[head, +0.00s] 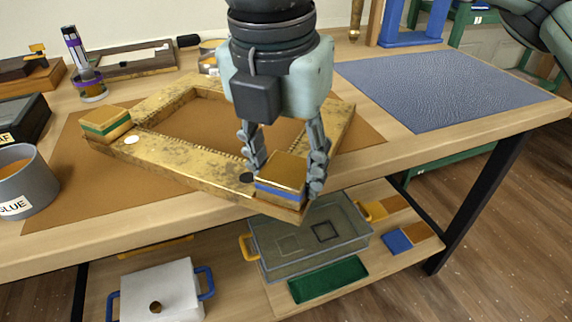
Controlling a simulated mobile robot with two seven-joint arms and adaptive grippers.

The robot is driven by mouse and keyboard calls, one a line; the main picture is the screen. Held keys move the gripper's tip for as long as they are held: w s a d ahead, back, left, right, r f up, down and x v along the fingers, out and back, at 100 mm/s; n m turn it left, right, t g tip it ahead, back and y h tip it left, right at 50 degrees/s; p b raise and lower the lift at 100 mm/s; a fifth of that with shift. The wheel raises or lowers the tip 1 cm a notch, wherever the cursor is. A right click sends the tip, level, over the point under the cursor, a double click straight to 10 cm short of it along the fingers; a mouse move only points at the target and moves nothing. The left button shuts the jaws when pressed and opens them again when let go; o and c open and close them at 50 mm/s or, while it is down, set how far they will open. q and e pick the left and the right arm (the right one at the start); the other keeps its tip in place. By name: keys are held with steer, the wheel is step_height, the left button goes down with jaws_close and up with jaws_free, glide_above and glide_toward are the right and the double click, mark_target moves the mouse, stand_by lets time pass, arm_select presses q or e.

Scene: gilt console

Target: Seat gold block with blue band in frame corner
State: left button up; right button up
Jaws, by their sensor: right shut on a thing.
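The gold block with the blue band (281,176) is between the fingers of my right gripper (284,172), which comes down from the top and is shut on it. The block is at the near right corner of the gilt frame (185,160). I cannot tell whether it rests fully on the frame or slightly above it. The frame lies on a brown mat (66,165) on the bench. A gold block with a green band (106,123) sits at the frame's left corner. My left gripper does not show.
A grey glue pot (24,183) stands at the left. A purple-banded tool (84,64) stands behind the frame. A blue textured mat (440,90) lies clear at the right. Below the bench edge, a shelf holds a clear bin (305,240) and a white box (160,290).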

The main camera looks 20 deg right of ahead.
steer(key=o, duration=1.2)
steer(key=shift+r, duration=0.1)
step_height(320, 180, up, 12)
steer(key=s+a, duration=0.1)
steer(key=shift+s+a, duration=0.15)
steer(key=shift+f, duration=0.2)
